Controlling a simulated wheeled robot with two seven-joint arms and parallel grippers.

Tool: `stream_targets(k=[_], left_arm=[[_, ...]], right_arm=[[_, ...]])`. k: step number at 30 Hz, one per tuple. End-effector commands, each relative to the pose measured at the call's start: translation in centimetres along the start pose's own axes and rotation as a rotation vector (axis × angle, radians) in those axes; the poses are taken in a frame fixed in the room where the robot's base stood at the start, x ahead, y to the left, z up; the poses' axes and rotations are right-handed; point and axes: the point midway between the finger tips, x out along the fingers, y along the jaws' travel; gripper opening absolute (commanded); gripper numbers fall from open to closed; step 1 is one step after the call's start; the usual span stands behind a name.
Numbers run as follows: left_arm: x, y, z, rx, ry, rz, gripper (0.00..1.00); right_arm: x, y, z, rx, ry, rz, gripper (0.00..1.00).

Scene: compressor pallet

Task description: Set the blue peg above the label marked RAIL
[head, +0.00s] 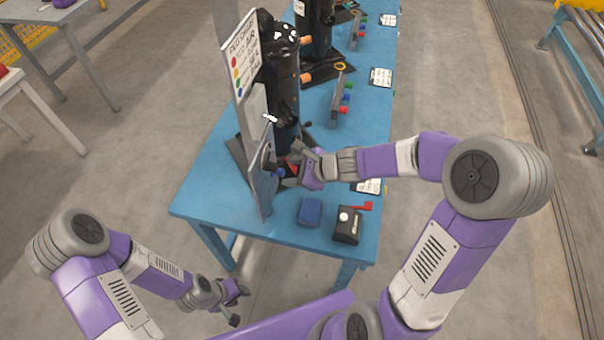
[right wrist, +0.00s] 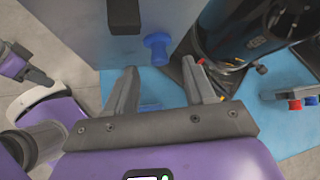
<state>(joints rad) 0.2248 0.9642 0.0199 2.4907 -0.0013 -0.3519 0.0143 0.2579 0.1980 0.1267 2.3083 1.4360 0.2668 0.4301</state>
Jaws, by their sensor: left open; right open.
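The blue peg (right wrist: 157,46) sticks out of a grey upright panel (right wrist: 90,25) in the right wrist view. My right gripper (right wrist: 160,67) is open, with the peg just beyond and between its fingertips; nothing is held. My left gripper (head: 236,303) is open and empty, low in front of the blue table. No label reading RAIL is legible on the panel in either view.
A black compressor (head: 280,75) stands behind the panel on the blue table (head: 205,185). A sign with coloured dots (head: 243,55) is on a post. A blue block (head: 310,211) and a black box with a red flag (head: 347,226) sit near the table's front edge.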

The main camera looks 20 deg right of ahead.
Motion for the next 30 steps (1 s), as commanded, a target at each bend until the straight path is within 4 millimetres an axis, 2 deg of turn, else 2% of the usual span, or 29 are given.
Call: stream_targets(k=[1,6,17,28,29,30], left_arm=[[0.7,-0.3,0.0,0.000,0.000,0.000,0.43],[1.5,-0.6,-0.1,0.000,0.000,0.000,0.43],[1.6,-0.6,-0.1,0.000,0.000,0.000,0.43],[1.6,-0.6,-0.1,0.000,0.000,0.000,0.43],[1.6,-0.6,-0.1,0.000,0.000,0.000,0.43],[1.6,-0.6,-0.1,0.000,0.000,0.000,0.43]], right_arm=[[1.1,0.1,-0.2,-0.001,-0.001,0.002,0.54],[2.8,0.1,-0.1,-0.003,0.000,0.001,0.54],[3.2,0.0,0.0,-0.003,0.001,0.000,0.54],[3.2,0.0,0.0,-0.002,0.002,0.000,0.00],[3.2,0.0,0.0,-0.002,0.002,0.000,0.00],[3.2,0.0,0.0,-0.002,0.002,0.000,0.17]])
